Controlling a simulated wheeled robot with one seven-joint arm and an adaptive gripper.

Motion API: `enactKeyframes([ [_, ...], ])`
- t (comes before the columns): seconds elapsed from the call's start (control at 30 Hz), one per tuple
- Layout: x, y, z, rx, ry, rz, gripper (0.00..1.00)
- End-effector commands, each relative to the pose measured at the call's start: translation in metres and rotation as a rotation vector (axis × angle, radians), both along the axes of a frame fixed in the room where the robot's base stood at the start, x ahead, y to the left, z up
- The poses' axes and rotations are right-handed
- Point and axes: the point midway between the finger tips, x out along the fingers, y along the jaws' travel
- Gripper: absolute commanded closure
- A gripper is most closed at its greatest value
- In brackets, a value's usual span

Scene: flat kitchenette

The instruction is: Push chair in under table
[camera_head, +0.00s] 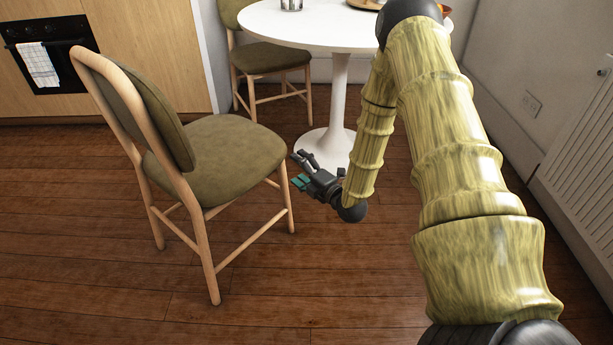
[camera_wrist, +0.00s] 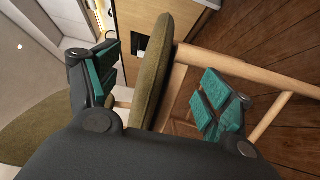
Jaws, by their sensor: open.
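The near chair (camera_head: 215,155) has a light wood frame and an olive seat and backrest. It stands upright at the left in the head view, backrest to the left and seat front towards the table. The round white table (camera_head: 308,28) on a white pedestal is behind and to the right; the chair's seat is clear of its top. My gripper (camera_head: 300,170) is open and low, just right of the seat's front edge. In the wrist view, my open gripper's teal-padded fingers (camera_wrist: 160,90) straddle the view of an olive cushion edge (camera_wrist: 152,75); contact cannot be told.
A second olive chair (camera_head: 270,57) stands at the table's far side. Cabinets with an oven (camera_head: 50,55) and a hanging towel (camera_head: 37,64) are at the back left. A white radiator (camera_head: 590,150) is at the right wall. Wooden floor (camera_head: 120,275) is bare in front.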

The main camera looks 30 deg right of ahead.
Motion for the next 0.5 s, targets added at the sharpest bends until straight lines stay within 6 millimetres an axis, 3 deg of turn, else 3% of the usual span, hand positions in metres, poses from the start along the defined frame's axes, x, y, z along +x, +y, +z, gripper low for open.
enactKeyframes([
  [0.3,0.045,0.007,-0.002,0.000,-0.001,-0.001,0.20],
  [0.5,0.061,0.009,-0.001,0.000,0.001,0.000,0.20],
])
